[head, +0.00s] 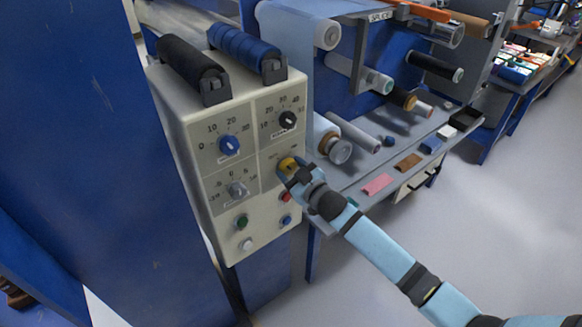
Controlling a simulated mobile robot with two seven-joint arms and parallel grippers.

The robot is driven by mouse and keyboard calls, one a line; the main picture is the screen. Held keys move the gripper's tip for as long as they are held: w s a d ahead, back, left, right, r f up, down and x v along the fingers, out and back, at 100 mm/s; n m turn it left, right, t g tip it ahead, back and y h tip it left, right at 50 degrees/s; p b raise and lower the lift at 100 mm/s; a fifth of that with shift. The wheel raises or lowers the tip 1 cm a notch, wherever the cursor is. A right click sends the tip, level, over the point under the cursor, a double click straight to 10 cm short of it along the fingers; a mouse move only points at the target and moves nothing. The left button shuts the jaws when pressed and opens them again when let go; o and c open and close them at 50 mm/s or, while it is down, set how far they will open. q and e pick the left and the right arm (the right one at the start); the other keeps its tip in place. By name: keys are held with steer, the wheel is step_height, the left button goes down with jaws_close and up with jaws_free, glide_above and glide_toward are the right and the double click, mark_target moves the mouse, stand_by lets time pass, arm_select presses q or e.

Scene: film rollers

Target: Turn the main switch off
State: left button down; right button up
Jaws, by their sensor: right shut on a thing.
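The control panel (200,172) is a beige box at left centre with dials, buttons and two rollers on top. My left gripper is not in view.
A blue dial (228,145), a black dial (287,120) and a grey dial (238,189) are on the panel. A red button (285,197) lies just below my gripper. A shelf with film rollers and a pink block (378,184) stands to the right. The grey floor at right is clear.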

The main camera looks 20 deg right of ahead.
steer(key=shift+n, duration=0.3)
stand_by(0.4)
steer(key=o, duration=0.9)
steer(key=shift+o, duration=0.2)
steer(key=shift+s, duration=0.1)
steer(key=shift+s+d, duration=0.15)
steer(key=shift+s, duration=0.15)
steer(key=v, duration=1.3)
steer(key=shift+r, duration=0.1)
